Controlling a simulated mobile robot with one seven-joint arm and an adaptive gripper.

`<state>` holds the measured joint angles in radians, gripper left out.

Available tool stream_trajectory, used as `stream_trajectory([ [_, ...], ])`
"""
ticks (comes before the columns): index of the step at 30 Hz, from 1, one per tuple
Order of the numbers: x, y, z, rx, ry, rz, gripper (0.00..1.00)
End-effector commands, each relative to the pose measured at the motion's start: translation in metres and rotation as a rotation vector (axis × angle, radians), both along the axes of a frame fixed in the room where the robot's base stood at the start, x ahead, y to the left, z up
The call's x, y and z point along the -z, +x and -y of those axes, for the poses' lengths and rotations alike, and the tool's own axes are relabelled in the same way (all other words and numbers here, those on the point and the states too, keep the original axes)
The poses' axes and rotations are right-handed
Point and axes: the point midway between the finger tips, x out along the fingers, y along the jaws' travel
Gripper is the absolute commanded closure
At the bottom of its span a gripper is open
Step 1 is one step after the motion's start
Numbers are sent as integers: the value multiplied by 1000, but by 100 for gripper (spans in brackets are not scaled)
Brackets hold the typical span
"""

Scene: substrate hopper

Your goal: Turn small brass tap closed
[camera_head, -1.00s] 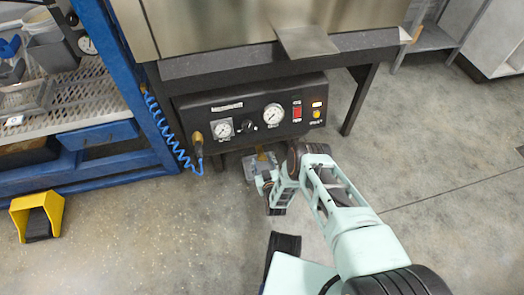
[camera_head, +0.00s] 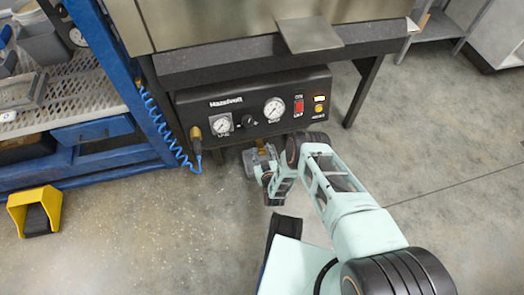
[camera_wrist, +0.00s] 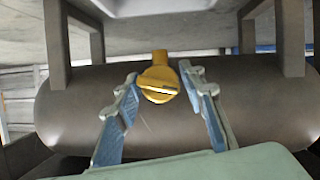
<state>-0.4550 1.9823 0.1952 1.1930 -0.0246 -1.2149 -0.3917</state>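The small brass tap (camera_wrist: 158,82) sits on the upper front of a dark cylindrical tank (camera_wrist: 260,105) in the wrist view. Its round face has a slotted bar lying close to horizontal, slightly tilted. My gripper (camera_wrist: 165,85) is open, with one blue-padded finger on each side of the tap and visible gaps between them. Nothing is held. In the head view my gripper (camera_head: 256,160) is low under the black control panel (camera_head: 250,108). The tap is mostly hidden there.
The panel above carries gauges (camera_head: 274,108), a red switch and a brass fitting with a coiled blue hose (camera_head: 165,130). Dark legs flank the tank (camera_wrist: 56,45). A yellow foot pedal (camera_head: 36,208) lies on the floor at left. Floor at right is clear.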

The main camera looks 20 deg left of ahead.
Motion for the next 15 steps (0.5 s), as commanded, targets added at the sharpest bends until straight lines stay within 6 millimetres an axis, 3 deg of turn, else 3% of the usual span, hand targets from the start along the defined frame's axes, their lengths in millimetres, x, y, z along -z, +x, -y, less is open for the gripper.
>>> stream_trajectory([
  [1,0,0,0,0,0,0,71],
  [7,0,0,0,0,0,0,93],
  [15,0,2,2,3,78,-46,93],
])
